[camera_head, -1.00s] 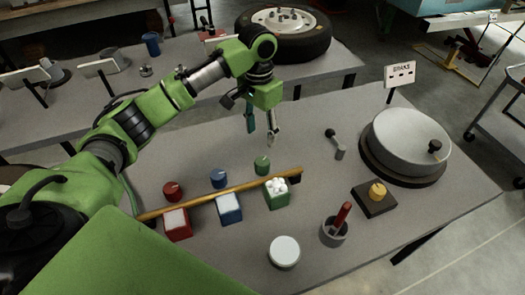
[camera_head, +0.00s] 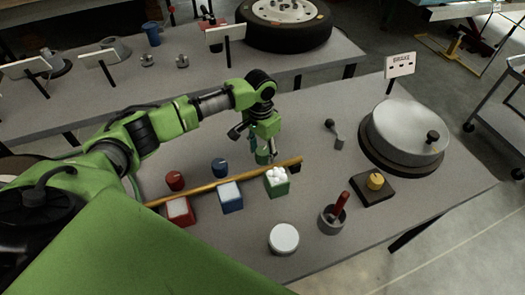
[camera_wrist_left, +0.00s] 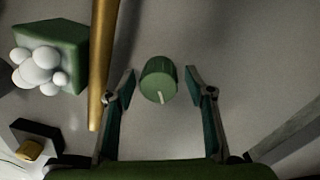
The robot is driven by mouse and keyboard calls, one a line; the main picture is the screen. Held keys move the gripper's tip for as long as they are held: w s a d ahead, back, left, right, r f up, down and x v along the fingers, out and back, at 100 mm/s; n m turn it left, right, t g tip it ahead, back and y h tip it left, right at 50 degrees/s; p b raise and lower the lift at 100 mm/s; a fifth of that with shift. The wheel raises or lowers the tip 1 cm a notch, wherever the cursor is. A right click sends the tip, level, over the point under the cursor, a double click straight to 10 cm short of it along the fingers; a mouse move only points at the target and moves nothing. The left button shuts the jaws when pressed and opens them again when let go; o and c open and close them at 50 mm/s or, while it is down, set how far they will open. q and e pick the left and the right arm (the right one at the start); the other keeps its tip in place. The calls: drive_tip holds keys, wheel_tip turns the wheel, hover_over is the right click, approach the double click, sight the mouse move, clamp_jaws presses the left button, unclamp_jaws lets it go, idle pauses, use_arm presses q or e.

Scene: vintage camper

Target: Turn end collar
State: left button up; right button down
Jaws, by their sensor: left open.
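A green collar-like knob (camera_wrist_left: 158,82) with a pale line mark stands upright in the left wrist view, at the right end of the row of coloured knobs. My left gripper (camera_wrist_left: 160,88) is open with one finger on each side of it, gaps showing on both sides. In the head view my left gripper (camera_head: 265,157) points down over that spot and mostly hides the green knob. A red knob (camera_head: 175,181) and a blue knob (camera_head: 221,169) stand further left. My right gripper is not in view.
A golden rod (camera_head: 245,180) runs close beside the knobs. Red (camera_head: 179,211), blue (camera_head: 230,197) and green (camera_head: 276,183) boxes stand in front, the green one holding white balls. A grey drum (camera_head: 405,133), a yellow knob (camera_head: 375,182) and a cup (camera_head: 332,219) are to the right.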

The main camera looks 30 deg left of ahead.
use_arm(q)
drive_tip(key=c, duration=1.1)
drive_tip(key=shift+c, duration=0.2)
drive_tip(key=shift+r+m+p, duration=0.2)
drive_tip(key=shift+m+p, duration=0.4)
drive_tip(key=shift+p, duration=0.1)
drive_tip(key=shift+m+p, duration=0.8)
drive_tip(key=shift+m, duration=0.2)
drive_tip(key=shift+w+d+f+m+p, duration=0.1)
drive_tip(key=shift+m+p, duration=0.65)
drive_tip(key=shift+m, duration=1.05)
